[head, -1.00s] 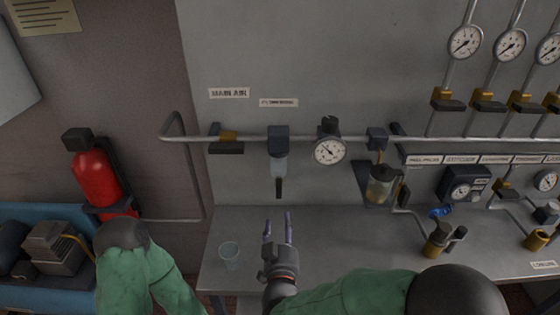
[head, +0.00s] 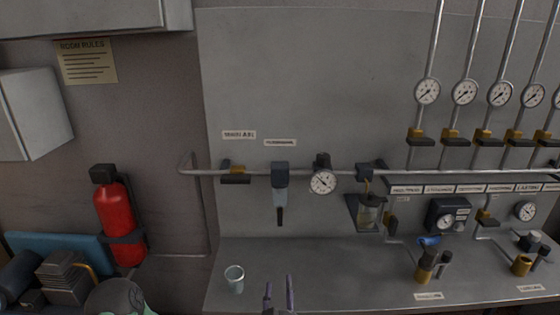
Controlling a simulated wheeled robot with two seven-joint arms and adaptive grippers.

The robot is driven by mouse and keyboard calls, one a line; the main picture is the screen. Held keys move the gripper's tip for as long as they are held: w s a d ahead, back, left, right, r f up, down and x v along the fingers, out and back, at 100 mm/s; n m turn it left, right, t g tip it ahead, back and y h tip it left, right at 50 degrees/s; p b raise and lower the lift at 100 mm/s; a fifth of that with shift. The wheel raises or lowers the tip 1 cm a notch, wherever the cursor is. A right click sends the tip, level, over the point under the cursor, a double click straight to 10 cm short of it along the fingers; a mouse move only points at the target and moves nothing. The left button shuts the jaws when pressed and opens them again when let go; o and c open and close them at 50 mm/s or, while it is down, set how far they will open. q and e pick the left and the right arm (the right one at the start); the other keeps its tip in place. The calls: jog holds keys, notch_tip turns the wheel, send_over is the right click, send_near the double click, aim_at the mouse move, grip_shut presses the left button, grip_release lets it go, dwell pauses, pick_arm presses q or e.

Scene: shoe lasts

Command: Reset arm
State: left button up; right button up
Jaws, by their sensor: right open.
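My right gripper (head: 279,297) is at the bottom middle of the head view. Its two slim fingers point up, apart, with nothing between them. It is in front of the grey bench, to the right of a clear cup (head: 234,279) standing on the bench. The rest of the right arm is below the picture.
Brass valves (head: 425,265) stand at the right. A red extinguisher (head: 115,215) hangs at the left.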

jog(key=s+d+f+g+y, duration=0.1)
jog(key=d+f+g, duration=0.25)
jog(key=f, duration=0.85)
jog(key=s+d+f+g+y, duration=0.15)
jog(key=f+g, duration=0.35)
jog(key=f, duration=0.7)
jog(key=s+d+f+m+g+y, duration=0.1)
jog(key=s+d+f+g, duration=0.3)
jog(key=s+f+g, duration=0.5)
jog(key=s+f+m, duration=0.1)
jog(key=s+f, duration=0.5)
jog(key=s, duration=0.3)
jog(key=shift+s+d+m, duration=0.15)
jog(key=shift+s+m, duration=0.15)
jog(key=shift+s, duration=0.1)
jog(key=shift+f+y, duration=0.1)
jog(key=shift+y, duration=0.15)
